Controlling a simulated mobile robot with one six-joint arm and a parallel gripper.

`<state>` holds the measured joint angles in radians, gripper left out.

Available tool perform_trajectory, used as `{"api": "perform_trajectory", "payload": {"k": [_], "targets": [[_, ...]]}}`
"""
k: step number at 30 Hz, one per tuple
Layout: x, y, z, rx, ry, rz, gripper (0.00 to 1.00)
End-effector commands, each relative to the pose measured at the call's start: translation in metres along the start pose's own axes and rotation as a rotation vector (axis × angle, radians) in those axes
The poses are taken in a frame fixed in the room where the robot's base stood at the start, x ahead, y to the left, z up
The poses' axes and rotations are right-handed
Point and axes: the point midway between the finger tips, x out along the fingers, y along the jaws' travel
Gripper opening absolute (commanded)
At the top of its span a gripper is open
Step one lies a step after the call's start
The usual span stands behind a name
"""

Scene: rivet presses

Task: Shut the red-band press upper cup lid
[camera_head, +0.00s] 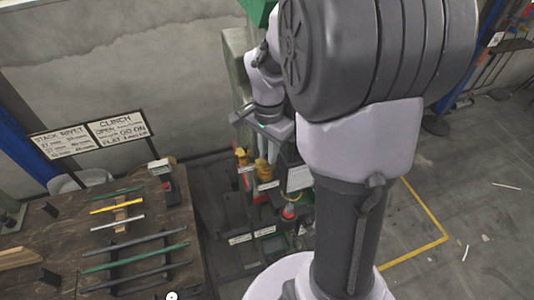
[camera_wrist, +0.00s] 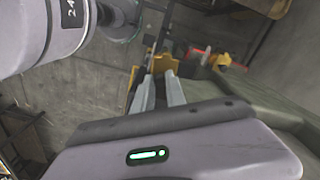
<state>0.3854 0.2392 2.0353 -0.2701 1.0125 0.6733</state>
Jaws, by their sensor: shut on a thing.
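My gripper (camera_head: 266,158) reaches down beside the pale green press body (camera_head: 236,50), mostly behind my own arm in the head view. In the wrist view its two pale fingers (camera_wrist: 160,78) are shut on a yellow part (camera_wrist: 163,63) at their tips. I cannot tell whether this part is the upper cup lid. A red strip (camera_wrist: 200,50) shows beyond the fingers, close to another yellow-orange part (camera_wrist: 221,60). In the head view, yellow parts (camera_head: 240,160) sit just beside and below the fingers. The cup itself is not clear.
A red-topped fitting (camera_head: 288,211) and small white labels (camera_head: 239,239) are lower on the press. A dark wooden table (camera_head: 60,240) with green, yellow and grey bars stands at the left, below two sign boards (camera_head: 88,137). Open floor (camera_head: 470,190) lies at the right.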

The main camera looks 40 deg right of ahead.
Motion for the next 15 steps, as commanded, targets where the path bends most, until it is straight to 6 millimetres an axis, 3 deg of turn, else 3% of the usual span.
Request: {"api": "perform_trajectory", "payload": {"k": [15], "targets": [[0.0002, 0.0042, 0.0027, 0.141, 0.001, 0.001, 0.0]]}}
